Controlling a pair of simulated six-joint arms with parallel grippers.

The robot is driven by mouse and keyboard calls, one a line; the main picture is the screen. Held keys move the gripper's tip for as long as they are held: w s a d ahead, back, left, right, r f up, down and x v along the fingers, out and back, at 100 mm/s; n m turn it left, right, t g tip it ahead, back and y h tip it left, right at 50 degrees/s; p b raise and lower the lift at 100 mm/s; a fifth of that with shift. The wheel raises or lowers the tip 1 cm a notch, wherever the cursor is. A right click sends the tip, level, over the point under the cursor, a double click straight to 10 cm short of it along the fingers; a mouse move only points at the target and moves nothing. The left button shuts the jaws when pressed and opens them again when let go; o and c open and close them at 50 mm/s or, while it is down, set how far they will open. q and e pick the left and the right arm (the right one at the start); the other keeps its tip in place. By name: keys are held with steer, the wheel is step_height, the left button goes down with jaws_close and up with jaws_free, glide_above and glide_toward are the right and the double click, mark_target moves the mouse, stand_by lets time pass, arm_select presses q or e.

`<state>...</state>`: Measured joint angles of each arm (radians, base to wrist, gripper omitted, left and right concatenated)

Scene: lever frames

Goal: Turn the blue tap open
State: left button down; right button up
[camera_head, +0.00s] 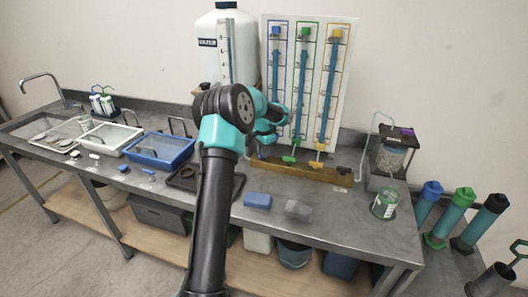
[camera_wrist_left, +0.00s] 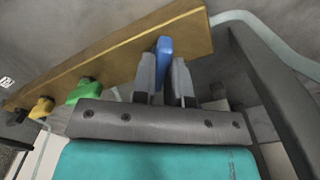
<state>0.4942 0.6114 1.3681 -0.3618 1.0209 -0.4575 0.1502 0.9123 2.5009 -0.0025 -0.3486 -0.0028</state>
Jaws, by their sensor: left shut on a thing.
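In the left wrist view the blue tap (camera_wrist_left: 164,58) stands out at the wooden rail (camera_wrist_left: 110,57). My left gripper (camera_wrist_left: 164,75) has one finger on each side of the blue handle and is shut on it. In the head view my left gripper (camera_head: 262,146) is at the left end of the wooden rail (camera_head: 310,173), below the blue-capped column (camera_head: 276,60). My arm and gripper mostly hide the blue tap there. I cannot tell how far it is turned. My right gripper is in neither view.
A green tap (camera_head: 289,160), a yellow tap (camera_head: 316,164) and a black tap (camera_head: 344,170) line the rail to the right. A white water tank (camera_head: 228,50) stands behind my arm.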

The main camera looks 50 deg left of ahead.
arm_select(q)
steer(key=n, duration=0.3)
steer(key=shift+n, duration=2.2)
steer(key=c, duration=1.1)
jaws_free()
steer(key=shift+c, duration=0.2)
steer(key=shift+r, duration=0.1)
step_height(320, 180, up, 17)
steer(key=shift+r, duration=0.15)
